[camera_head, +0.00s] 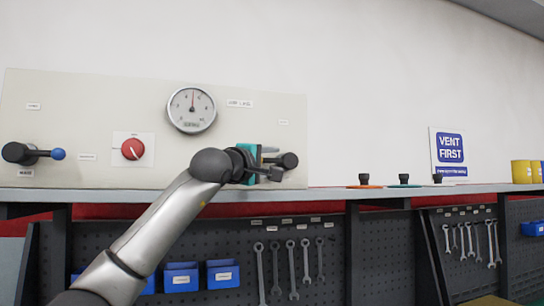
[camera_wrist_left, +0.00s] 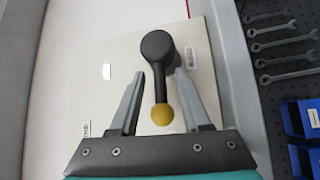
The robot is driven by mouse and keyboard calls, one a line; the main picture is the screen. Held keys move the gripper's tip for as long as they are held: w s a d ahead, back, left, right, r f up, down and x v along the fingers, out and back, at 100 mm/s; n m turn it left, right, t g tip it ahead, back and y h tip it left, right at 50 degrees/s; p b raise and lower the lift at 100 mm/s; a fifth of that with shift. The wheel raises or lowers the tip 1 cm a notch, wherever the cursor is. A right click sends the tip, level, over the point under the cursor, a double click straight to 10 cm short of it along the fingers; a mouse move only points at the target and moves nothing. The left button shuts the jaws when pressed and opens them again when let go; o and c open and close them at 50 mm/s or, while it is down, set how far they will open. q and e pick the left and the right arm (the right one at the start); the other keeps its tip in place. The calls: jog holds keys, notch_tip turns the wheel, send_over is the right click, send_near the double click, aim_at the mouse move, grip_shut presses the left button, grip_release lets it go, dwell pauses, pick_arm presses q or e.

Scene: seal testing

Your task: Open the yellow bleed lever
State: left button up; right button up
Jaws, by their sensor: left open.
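The yellow bleed lever (camera_wrist_left: 162,114) shows in the left wrist view as a black arm with a yellow ball knob, hanging from a round black pivot (camera_wrist_left: 157,45) on the pale panel. My left gripper (camera_wrist_left: 159,82) is open, with one finger on each side of the lever arm and gaps visible on both sides. In the head view my left gripper (camera_head: 272,163) is at the panel's right end, beside the black pivot (camera_head: 289,160). The yellow knob is hidden there behind the gripper. My right gripper is not in view.
The panel (camera_head: 70,100) also carries a gauge (camera_head: 191,109), a red knob (camera_head: 133,149) and a blue-tipped lever (camera_head: 57,154). A shelf edge (camera_head: 330,190) runs below it. Wrenches (camera_head: 291,268) and blue bins (camera_head: 222,273) hang underneath. A "VENT FIRST" sign (camera_head: 450,148) stands at right.

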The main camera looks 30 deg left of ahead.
pick_arm(q)
jog(key=shift+w, duration=0.25)
jog(key=shift+c, duration=0.3)
grip_shut()
dwell(1.0)
